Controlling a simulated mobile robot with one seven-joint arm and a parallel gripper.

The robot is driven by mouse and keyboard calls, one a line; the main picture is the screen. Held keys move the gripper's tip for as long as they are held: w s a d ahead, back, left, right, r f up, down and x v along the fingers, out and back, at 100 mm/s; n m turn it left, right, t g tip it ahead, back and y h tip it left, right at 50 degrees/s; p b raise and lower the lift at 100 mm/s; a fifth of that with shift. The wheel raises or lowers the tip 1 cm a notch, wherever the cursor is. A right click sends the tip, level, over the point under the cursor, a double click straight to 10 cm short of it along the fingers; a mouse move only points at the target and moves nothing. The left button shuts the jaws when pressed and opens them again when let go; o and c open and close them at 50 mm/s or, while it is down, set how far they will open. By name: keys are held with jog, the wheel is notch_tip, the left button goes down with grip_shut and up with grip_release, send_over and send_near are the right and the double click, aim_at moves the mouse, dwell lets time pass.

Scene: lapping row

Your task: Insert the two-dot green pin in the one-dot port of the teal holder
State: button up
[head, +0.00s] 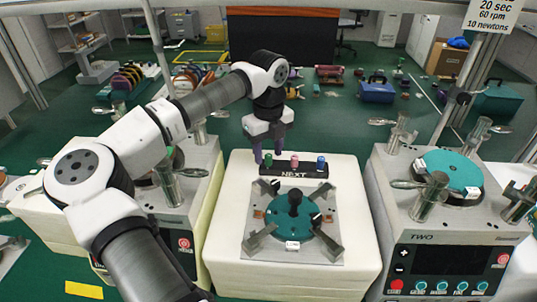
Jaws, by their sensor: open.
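A green pin (268,160) stands upright at the left end of a black rack marked NEXT, on the middle white pedestal. Its dots are too small to read. My gripper (268,153) is open, pointing down, with its purple fingers just above or around this pin; I cannot tell whether they touch it. A round teal holder (312,246) with a black central knob lies on a metal plate in front of the rack. Another teal disc (446,160) sits on the right machine. Port dots cannot be made out on either.
A pink pin (294,160) and a blue pin (320,163) stand in the same rack (290,190). Angled metal clamps (260,240) surround the middle holder. Machines with upright metal posts stand left and right (440,262). Coloured items lie on the green floor behind.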

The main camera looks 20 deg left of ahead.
jog(key=shift+f, duration=0.75)
grip_shut()
jog(key=shift+r, duration=0.1)
